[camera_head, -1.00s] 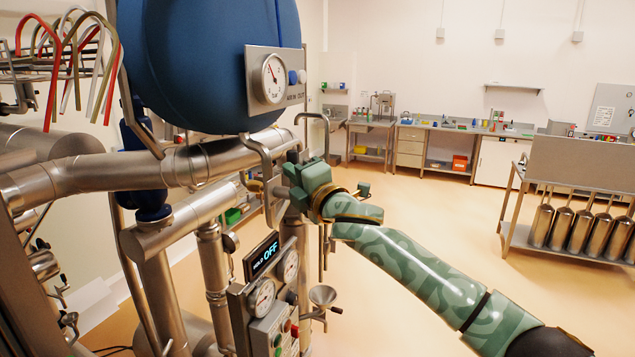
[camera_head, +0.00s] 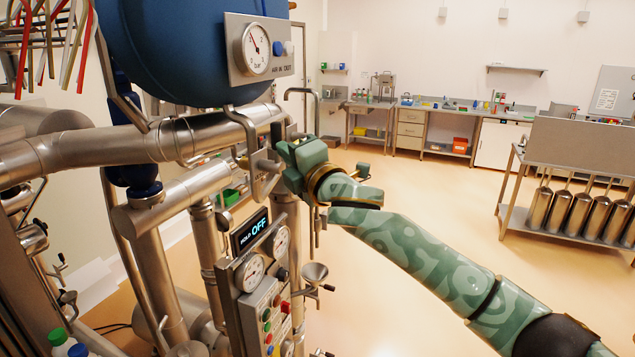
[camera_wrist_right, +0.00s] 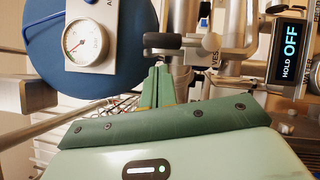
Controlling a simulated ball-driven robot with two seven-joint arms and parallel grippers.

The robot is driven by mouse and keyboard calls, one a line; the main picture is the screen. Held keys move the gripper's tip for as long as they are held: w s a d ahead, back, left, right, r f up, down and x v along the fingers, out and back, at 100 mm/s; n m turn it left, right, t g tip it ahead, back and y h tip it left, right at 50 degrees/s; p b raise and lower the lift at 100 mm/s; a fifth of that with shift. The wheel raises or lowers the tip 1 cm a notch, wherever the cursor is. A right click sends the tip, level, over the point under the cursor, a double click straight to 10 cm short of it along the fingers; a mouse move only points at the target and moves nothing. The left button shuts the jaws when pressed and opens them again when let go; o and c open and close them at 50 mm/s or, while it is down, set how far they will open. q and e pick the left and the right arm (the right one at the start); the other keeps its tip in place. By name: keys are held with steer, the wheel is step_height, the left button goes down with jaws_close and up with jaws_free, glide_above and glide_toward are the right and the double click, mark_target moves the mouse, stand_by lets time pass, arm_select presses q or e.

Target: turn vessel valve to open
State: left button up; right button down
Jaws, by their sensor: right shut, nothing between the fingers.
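The valve at the blue vessel (camera_head: 195,50) shows in the right wrist view as a dark rounded handle (camera_wrist_right: 163,40) beside a silver hub (camera_wrist_right: 211,41). A partly hidden label beginning "VES" is beneath the hub. My right gripper (camera_wrist_right: 157,76) is shut and empty, its fingertips close below the handle; I cannot tell whether they touch. In the head view my right gripper (camera_head: 279,150) is by the pipework under the vessel, and its body hides part of the valve area. My left gripper is not in view.
A pressure gauge (camera_head: 257,48) is on the vessel. A display (camera_head: 250,231) reads "HOLD OFF" above a button panel (camera_head: 268,318). Steel pipes (camera_head: 110,150) crowd the left. The floor to the right is open, up to a cart (camera_head: 570,205).

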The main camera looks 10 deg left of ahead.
steer(key=b+v, duration=0.2)
steer(key=v, duration=1)
steer(key=shift+s+b, duration=0.15)
steer(key=shift+b, duration=0.25)
steer(key=shift+a, duration=0.15)
